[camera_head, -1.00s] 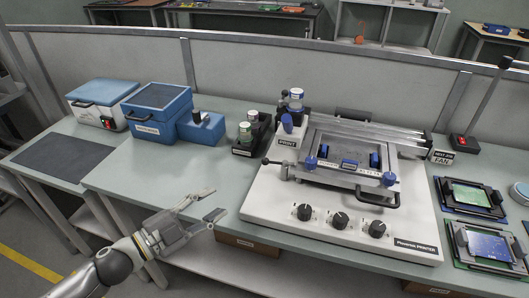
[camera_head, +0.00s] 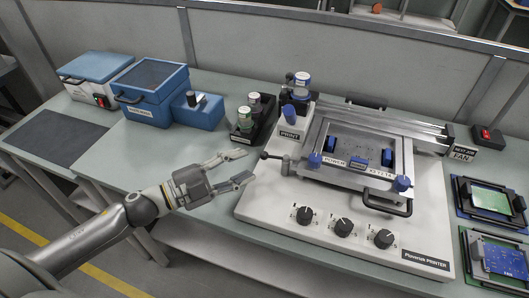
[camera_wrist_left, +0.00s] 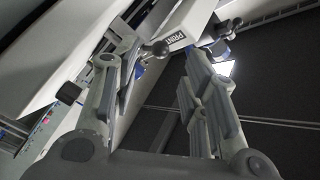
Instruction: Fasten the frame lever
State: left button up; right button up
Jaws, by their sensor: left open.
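A black ball also shows in the left wrist view (camera_wrist_left: 160,48), near the PRINT label. My left gripper (camera_head: 249,165) is open and empty, just left of the lever, with its fingers pointing towards it. In the left wrist view its fingers (camera_wrist_left: 152,62) are spread apart. My right gripper is out of view.
Small jars in a black holder (camera_head: 252,120) stand just behind my left gripper. Blue boxes (camera_head: 150,95) are at the back left. Three dials (camera_head: 343,227) are on the printer's front. Boards in black holders (camera_head: 490,200) lie at the right.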

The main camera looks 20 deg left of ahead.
aim_at(264, 154)
pick_arm(q)
jog(key=p+x, duration=0.1)
jog(key=x, duration=0.5)
jog(key=shift+w+d, duration=0.25)
jog(key=shift+w, duration=0.05)
jog(key=shift+d, duration=0.1)
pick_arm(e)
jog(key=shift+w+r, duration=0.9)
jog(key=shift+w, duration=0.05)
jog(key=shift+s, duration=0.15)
